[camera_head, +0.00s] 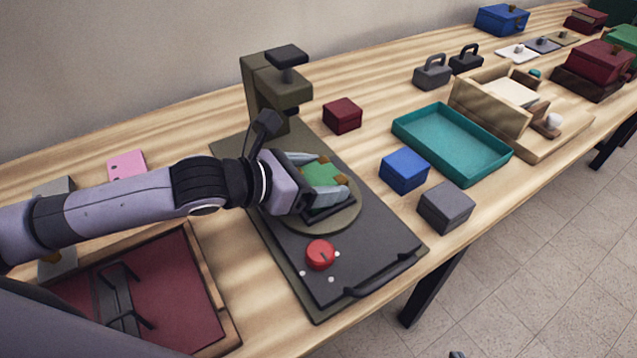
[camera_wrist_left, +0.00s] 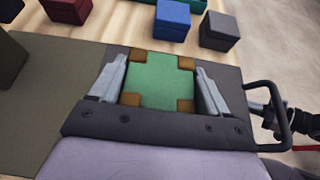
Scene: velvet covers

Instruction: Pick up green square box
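The green square box (camera_head: 322,174) has orange-brown corners and sits on a dark square pad on the round plate (camera_head: 345,217) of a press-like device. It also shows in the left wrist view (camera_wrist_left: 160,82). My left gripper (camera_head: 318,177) is over the plate with one finger on each side of the box. In the left wrist view, its fingers (camera_wrist_left: 162,66) flank the box, with narrow gaps visible near their bases. Contact at the fingertips is hard to judge. A dark part at the right edge of the wrist view seems to be my right gripper (camera_wrist_left: 286,120); its fingers are unclear.
The device has an upright post (camera_head: 268,85) behind the plate, a red knob (camera_head: 320,254) and a front handle (camera_head: 380,276). Blue (camera_head: 404,170), grey (camera_head: 446,207) and dark red (camera_head: 342,115) boxes stand to its right. A teal tray (camera_head: 400,133) lies beyond.

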